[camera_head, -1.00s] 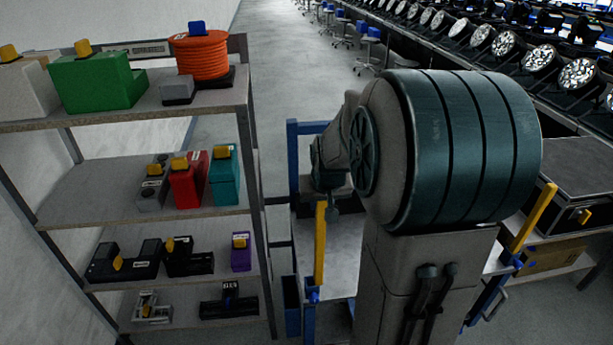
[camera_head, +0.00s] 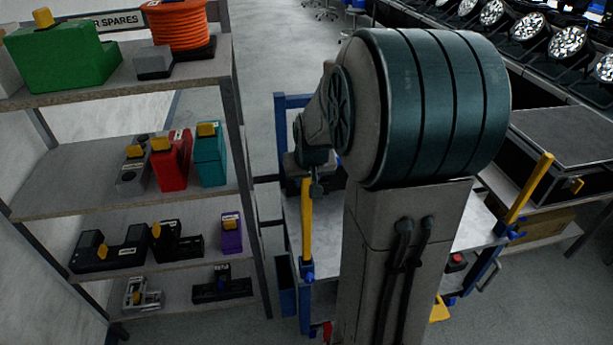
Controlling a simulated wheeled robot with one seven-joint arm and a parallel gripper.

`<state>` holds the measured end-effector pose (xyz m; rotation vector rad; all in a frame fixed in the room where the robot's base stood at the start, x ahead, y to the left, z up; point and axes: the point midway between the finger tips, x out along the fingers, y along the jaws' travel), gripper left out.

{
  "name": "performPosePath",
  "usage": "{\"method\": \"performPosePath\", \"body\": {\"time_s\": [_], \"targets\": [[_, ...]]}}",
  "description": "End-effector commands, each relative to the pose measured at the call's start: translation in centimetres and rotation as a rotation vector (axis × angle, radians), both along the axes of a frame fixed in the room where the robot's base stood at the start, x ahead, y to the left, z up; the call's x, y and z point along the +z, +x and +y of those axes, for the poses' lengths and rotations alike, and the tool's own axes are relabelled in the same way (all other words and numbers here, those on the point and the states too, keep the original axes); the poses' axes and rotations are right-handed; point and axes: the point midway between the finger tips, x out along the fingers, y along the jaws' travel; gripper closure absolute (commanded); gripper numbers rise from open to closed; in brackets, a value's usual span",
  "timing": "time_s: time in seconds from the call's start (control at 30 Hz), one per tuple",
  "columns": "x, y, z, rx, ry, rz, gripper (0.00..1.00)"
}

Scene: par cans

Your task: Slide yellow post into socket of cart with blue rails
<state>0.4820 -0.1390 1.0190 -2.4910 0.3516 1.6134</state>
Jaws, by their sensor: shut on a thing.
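The cart with blue rails (camera_head: 281,130) stands in front of me, its grey top partly hidden behind my arm. A yellow post (camera_head: 306,222) stands upright at the cart's left side, its lower end at a blue socket fitting (camera_head: 307,271). I cannot tell how deep it sits. My gripper (camera_head: 316,188) is small and partly hidden at the top of this post; it appears shut on it, but the contact is not clear. A second yellow post (camera_head: 530,189) rises at the cart's right side, from another blue fitting (camera_head: 514,230).
A shelf rack (camera_head: 232,110) stands close on the left with several boxes and an orange cable coil (camera_head: 179,30). A black case (camera_head: 560,137) and a row of lamps (camera_head: 570,42) are at the right. Open floor (camera_head: 262,60) lies beyond the cart.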

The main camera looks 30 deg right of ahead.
Motion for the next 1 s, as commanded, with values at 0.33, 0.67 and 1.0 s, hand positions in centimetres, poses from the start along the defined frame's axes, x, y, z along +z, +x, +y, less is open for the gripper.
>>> {"method": "performPosePath", "body": {"time_s": [0.33,0.67,1.0], "targets": [[-2.7,0.0,0.0,0.002,-0.001,0.0,0.94],[-5.1,0.0,0.0,0.002,-0.001,-0.001,0.94],[-7.1,0.0,0.1,0.003,-0.001,-0.001,0.94]]}}
